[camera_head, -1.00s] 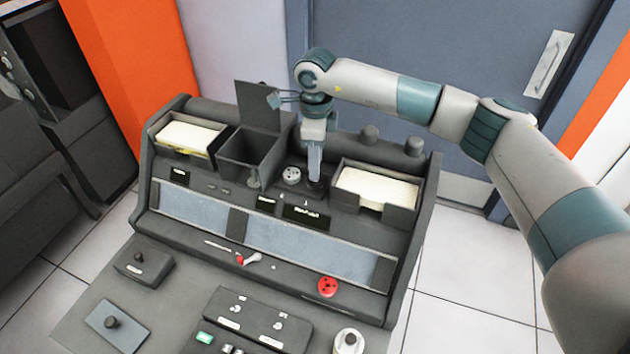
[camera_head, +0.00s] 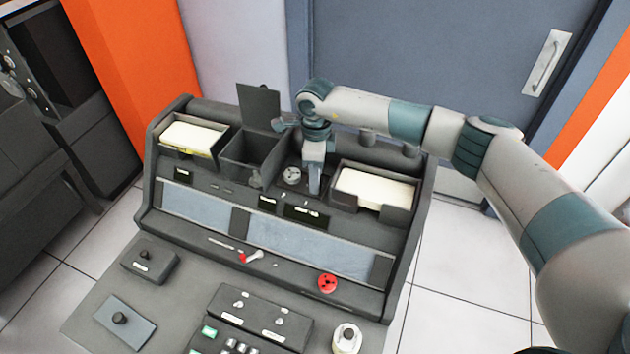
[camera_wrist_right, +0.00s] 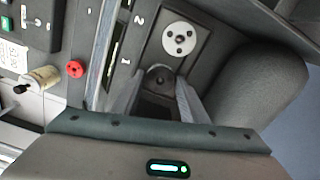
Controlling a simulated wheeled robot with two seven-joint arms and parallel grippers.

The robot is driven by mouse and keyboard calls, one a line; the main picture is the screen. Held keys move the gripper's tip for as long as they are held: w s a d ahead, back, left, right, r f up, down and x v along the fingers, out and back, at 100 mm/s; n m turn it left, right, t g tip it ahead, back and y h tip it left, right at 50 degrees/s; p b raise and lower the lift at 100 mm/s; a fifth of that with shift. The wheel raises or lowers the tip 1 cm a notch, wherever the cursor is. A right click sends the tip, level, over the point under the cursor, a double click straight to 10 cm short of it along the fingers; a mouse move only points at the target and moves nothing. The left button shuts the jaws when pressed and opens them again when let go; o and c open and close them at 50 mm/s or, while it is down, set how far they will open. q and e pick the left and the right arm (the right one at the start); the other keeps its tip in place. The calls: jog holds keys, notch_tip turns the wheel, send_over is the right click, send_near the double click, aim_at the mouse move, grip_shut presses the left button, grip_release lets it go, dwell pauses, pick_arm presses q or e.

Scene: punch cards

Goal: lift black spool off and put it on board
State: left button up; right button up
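My right gripper (camera_head: 315,188) points down into the recess at the back of the console, right of a white spool (camera_head: 292,176). In the right wrist view its two fingers (camera_wrist_right: 160,88) are apart, on either side of a dark round piece with a central hub, apparently the black spool (camera_wrist_right: 160,77). Whether the fingers touch it cannot be told. The white spool (camera_wrist_right: 180,40) sits just beyond, by the number 2. In the head view the gripper hides the black spool. I cannot tell which surface is the board. My left gripper is not in view.
Card trays (camera_head: 191,136) and (camera_head: 372,187) flank the recess, with an open dark bin (camera_head: 250,150) to its left. A red disc (camera_head: 327,283) lies on the lower ledge. A knobbed plate (camera_head: 125,322), a switch box and a cream spool (camera_head: 347,338) occupy the front desk.

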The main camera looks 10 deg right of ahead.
jog(key=c, duration=0.7)
jog(key=shift+o, duration=0.2)
jog(key=shift+r, duration=0.1)
jog(key=shift+r+b, duration=0.4)
jog(key=shift+r, duration=0.05)
notch_tip(320, 180, up, 9)
jog(key=b, duration=0.3)
jog(key=shift+b, duration=0.3)
jog(key=shift+r+p, duration=0.45)
jog(key=shift+r, duration=1.5)
